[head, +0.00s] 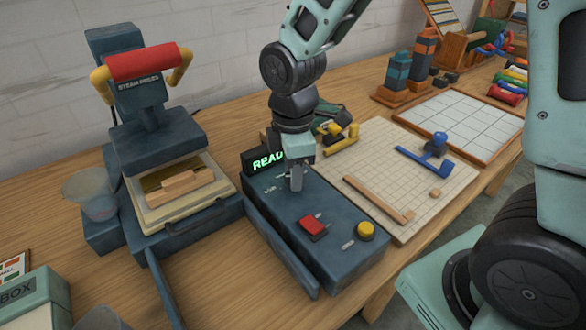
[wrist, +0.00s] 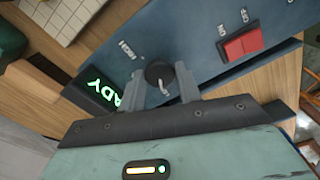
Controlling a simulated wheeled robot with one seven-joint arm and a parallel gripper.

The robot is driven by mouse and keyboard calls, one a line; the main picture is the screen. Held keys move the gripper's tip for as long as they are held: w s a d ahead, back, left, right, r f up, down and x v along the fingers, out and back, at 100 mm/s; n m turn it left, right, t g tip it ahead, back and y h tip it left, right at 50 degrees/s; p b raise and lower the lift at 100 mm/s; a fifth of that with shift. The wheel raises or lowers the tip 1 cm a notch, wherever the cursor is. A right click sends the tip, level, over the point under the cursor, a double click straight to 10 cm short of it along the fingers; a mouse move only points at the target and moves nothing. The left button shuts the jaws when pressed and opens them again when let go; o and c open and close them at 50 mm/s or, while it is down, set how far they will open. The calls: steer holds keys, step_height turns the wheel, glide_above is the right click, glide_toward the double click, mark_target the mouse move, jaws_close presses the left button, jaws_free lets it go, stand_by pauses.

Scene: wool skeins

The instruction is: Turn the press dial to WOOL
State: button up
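The dark round press dial (wrist: 158,72) sits on the blue control box (head: 335,225), beside the lit green READY display (head: 266,160). A pale pointer mark on the dial points toward my gripper's palm in the wrist view. A small white label (wrist: 127,49) lies just past the dial, upside down and too small to read surely. My gripper (wrist: 161,76) is over the box with one finger on each side of the dial. The fingers look parted, with a narrow gap at the dial; contact is not clear. In the head view my gripper (head: 296,180) hides the dial.
A red rocker switch (head: 313,226) and a yellow button (head: 365,231) are on the box. The steam press (head: 150,130) with a red handle stands left, a wooden block on its bed. A pale gridded board (head: 400,180) lies right. A clear cup (head: 91,195) stands left.

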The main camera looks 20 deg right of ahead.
steer(key=shift+m, duration=0.3)
steer(key=m+p, duration=0.2)
steer(key=m, duration=0.3)
steer(key=m+p, duration=0.2)
steer(key=m, duration=0.4)
stand_by(0.7)
steer(key=o, duration=1)
step_height(320, 180, up, 17)
steer(key=p, duration=0.1)
steer(key=shift+r, duration=0.2)
